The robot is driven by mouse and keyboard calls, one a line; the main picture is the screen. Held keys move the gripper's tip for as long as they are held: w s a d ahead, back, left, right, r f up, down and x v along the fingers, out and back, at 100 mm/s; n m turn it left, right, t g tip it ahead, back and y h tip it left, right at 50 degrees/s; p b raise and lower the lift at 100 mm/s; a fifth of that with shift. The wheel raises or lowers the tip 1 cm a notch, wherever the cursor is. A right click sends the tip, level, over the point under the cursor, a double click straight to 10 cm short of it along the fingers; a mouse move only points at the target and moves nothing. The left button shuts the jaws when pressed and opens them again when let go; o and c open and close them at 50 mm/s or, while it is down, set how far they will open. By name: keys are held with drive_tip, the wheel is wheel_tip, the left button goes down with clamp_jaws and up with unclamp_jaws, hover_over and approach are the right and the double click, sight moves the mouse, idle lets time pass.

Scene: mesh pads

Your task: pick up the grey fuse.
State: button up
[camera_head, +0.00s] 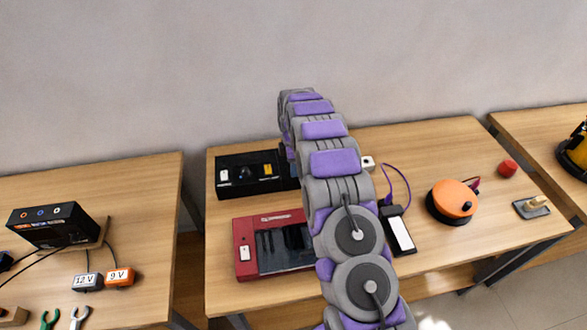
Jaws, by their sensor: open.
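I cannot pick out a grey fuse in the head view. My arm rises across the middle of the picture and bends over at its top. My gripper does not show; the arm's far end is hidden behind its nearer links. My arm covers the right parts of both.
On the middle table (440,152) are a black-and-white device (401,233) with a purple cable, an orange-topped round device (453,198), a red cylinder (508,168) and a grey plate (523,209). A gap separates the left table (150,215), which holds a black box (52,226).

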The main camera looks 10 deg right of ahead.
drive_tip(key=shift+a, duration=0.1)
drive_tip(key=shift+r, duration=0.1)
drive_tip(key=shift+c, duration=0.5)
drive_tip(key=shift+d, duration=0.75)
drive_tip(key=c, duration=0.5)
drive_tip(key=shift+c, duration=1.3)
drive_tip(key=shift+a, duration=0.35)
clamp_jaws()
drive_tip(key=shift+d, duration=0.1)
